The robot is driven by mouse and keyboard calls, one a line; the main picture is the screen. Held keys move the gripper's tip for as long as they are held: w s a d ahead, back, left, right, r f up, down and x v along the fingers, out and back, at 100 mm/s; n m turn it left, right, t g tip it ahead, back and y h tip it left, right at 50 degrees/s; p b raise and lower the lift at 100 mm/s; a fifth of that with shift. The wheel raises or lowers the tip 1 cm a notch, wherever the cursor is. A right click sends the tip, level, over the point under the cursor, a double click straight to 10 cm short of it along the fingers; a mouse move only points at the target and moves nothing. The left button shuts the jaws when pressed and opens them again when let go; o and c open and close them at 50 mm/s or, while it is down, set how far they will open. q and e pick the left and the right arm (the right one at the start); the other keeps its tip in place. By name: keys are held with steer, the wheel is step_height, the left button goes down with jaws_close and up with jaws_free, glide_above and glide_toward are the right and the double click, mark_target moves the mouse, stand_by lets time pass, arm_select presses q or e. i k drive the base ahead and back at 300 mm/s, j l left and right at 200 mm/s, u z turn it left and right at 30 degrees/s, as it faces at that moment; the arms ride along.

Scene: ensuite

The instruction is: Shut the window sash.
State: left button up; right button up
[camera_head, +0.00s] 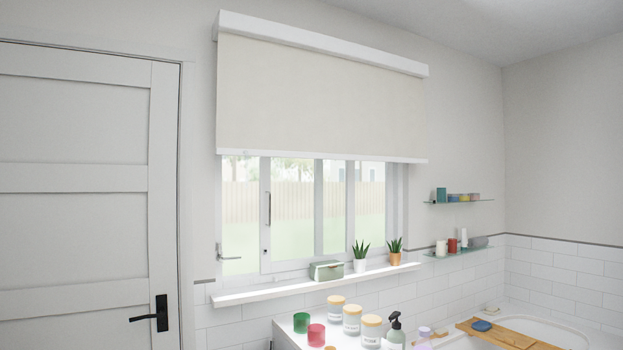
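The window (305,210) is in the middle of the view, its upper part hidden behind a lowered blind. A white sash stile (265,235) with a slim vertical pull handle (269,208) stands right of the left jamb. Between that stile and the jamb is a bright strip (240,200) showing the fence outside; I cannot tell whether it is glass or an open gap. A grey lever handle (230,258) is low at the left side of the window. More white uprights (349,210) stand further right. Neither of my grippers is in view.
The cream blind (320,95) hangs over the window top. On the sill (240,297) stand a green box (326,270) and two potted plants (360,264) (394,258). A closed door (80,200) is at left.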

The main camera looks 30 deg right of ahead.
mark_target(266, 266)
steer(key=i+z, duration=0.15)
steer(key=i, duration=0.45)
steer(key=i+j+z, duration=0.15)
steer(key=i, duration=0.45)
steer(key=i+j+z, duration=0.15)
steer(key=i, duration=0.45)
steer(key=j, duration=0.1)
